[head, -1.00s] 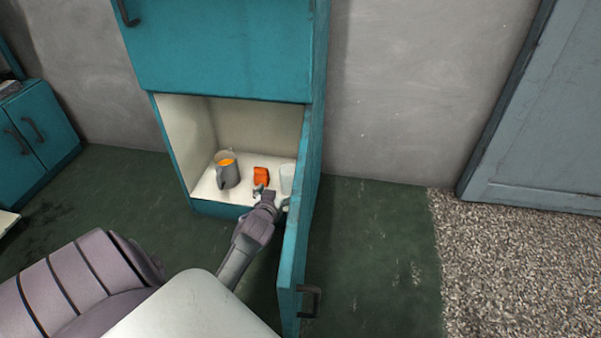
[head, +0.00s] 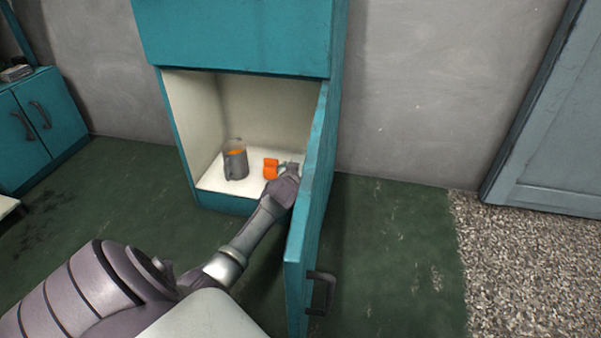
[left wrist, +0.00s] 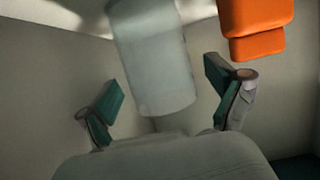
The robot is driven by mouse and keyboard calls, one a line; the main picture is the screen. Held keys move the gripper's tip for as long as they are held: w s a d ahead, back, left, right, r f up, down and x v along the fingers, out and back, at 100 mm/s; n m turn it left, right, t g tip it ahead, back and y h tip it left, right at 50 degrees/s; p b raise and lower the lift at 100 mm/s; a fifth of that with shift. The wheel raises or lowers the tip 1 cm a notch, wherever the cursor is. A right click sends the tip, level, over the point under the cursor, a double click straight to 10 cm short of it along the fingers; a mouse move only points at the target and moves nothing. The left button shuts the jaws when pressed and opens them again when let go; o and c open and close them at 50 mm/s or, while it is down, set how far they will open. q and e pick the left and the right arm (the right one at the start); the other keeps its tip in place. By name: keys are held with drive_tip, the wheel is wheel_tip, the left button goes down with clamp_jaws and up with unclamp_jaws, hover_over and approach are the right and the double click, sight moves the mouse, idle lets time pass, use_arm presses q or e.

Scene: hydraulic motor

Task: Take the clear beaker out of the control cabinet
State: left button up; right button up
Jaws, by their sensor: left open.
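The clear beaker (left wrist: 152,60) shows in the left wrist view as a pale translucent cylinder. It lies between the two spread fingers of my left gripper (left wrist: 162,85), with gaps at both sides. In the head view my left gripper (head: 290,168) reaches into the lower compartment of the teal control cabinet (head: 178,135), near its right side. There the beaker is hidden behind my gripper and the cabinet's open door (head: 309,210). My right gripper is not in view.
An orange object (head: 270,168) stands just left of my gripper and close to the beaker; it also shows in the left wrist view (left wrist: 255,25). A grey jug (head: 236,163) with orange contents stands further left. The open door is close along my arm's right side.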

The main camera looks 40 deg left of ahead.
use_arm(q)
drive_tip(key=shift+w+a+f, duration=0.15)
drive_tip(key=shift+w+a, duration=0.15)
drive_tip(key=shift+w, duration=0.1)
drive_tip(key=c, duration=1.3)
drive_tip(key=shift+o, duration=0.2)
